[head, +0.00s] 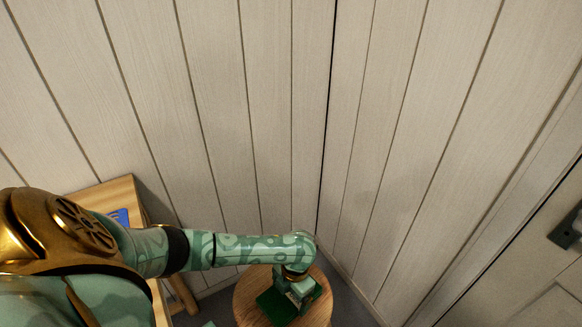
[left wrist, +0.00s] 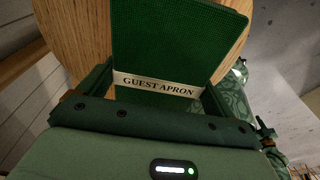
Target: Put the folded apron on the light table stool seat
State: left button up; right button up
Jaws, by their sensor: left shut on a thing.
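The folded apron (head: 272,308) is a dark green flat bundle with a pale band. In the left wrist view the apron (left wrist: 178,42) shows its band reading "GUEST APRON". My left gripper (head: 300,289) is shut on the apron, with its fingers at either side of the band in the left wrist view (left wrist: 155,95). The round wooden stool seat (head: 245,299) lies under the apron in the head view, and the seat (left wrist: 80,35) shows behind it in the left wrist view. I cannot tell whether the apron touches the seat. My right gripper is not in view.
Pale plank walls (head: 225,110) meet in a corner just behind the stool. A wooden table (head: 105,196) with a blue item (head: 121,216) stands at the left, partly hidden by my arm. A door with a dark handle (head: 566,232) is at the right.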

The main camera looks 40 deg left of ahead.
pick_arm(q)
notch_tip(320, 180, down, 3)
jog(key=shift+r+b, duration=0.1)
jog(key=shift+b, duration=0.3)
jog(key=shift+r, duration=0.15)
jog(key=o, duration=0.8)
jog(key=shift+f, duration=0.2)
jog(key=shift+o, duration=0.2)
jog(key=r+p, duration=0.2)
jog(key=r, duration=0.2)
jog(key=w+r+p, duration=0.1)
jog(key=r, duration=0.3)
jog(key=r+p, duration=0.2)
jog(key=r, duration=0.2)
jog(key=shift+w+d+r+p, duration=0.1)
jog(key=shift+w+d+p, duration=0.05)
jog(key=shift+w+p, duration=0.15)
